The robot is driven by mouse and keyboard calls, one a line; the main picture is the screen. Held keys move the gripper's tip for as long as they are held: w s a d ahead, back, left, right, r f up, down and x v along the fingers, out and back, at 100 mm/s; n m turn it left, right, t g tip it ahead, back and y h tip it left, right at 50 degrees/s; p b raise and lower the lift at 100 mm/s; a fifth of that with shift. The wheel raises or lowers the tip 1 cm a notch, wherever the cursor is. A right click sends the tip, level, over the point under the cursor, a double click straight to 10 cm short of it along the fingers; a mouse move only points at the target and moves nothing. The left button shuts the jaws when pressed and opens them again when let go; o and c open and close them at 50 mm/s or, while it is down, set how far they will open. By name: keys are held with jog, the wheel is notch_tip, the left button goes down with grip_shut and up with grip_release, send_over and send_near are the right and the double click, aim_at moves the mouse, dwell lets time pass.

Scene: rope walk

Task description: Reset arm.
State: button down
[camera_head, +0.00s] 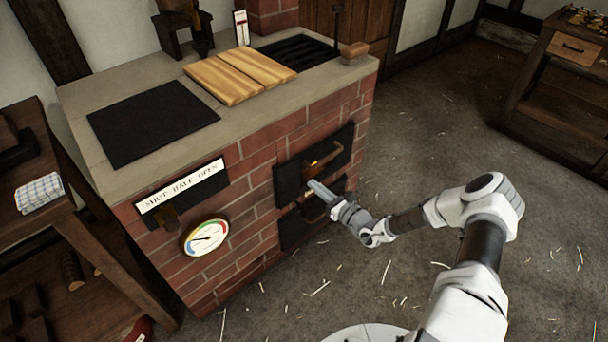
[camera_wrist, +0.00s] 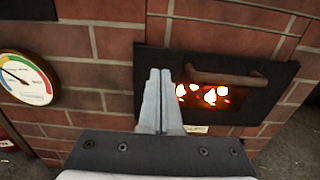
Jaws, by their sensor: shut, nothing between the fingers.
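My gripper (camera_head: 318,188) is at the front of the brick stove (camera_head: 240,160), close to its dark iron doors. In the wrist view my gripper (camera_wrist: 159,75) has its two fingers together with nothing between them. It points at a black firebox door (camera_wrist: 265,100) with a brown handle (camera_wrist: 228,79). Glowing embers (camera_wrist: 210,96) show through an opening below that handle. I cannot tell whether the fingertips touch the door. My arm reaches in from the right of the head view.
Wooden boards (camera_head: 240,75) and a black plate (camera_head: 152,122) lie on top. Shelves (camera_head: 75,235) stand left, a workbench (camera_head: 560,90) right. Straw-strewn floor between is open.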

jog(key=s+a+r+n+g, duration=0.3)
jog(key=s+r+n+g, duration=0.45)
jog(key=r+n, duration=0.3)
jog(key=s+a+r+n+g, duration=0.2)
jog(key=s+r+n+g, duration=0.4)
jog(key=s+r+n, duration=0.4)
jog(key=s+d+r+n+t+h, duration=0.2)
jog(key=s+d+r+n+h, duration=0.15)
jog(key=s+r, duration=0.3)
jog(key=s+d+r+n+t+h+p, duration=0.1)
jog(key=s+d+r+n+h, duration=0.2)
jog(key=s+r, duration=0.35)
jog(key=s+d+r+n+t+h, duration=0.25)
jog(key=s+r+h, duration=0.2)
jog(key=r, duration=0.25)
notch_tip(320, 180, up, 16)
jog(key=g+p, duration=0.1)
jog(key=p, duration=1.5)
jog(key=shift+s+r+m, duration=0.15)
jog(key=shift+m, duration=0.2)
jog(key=shift+a, duration=0.2)
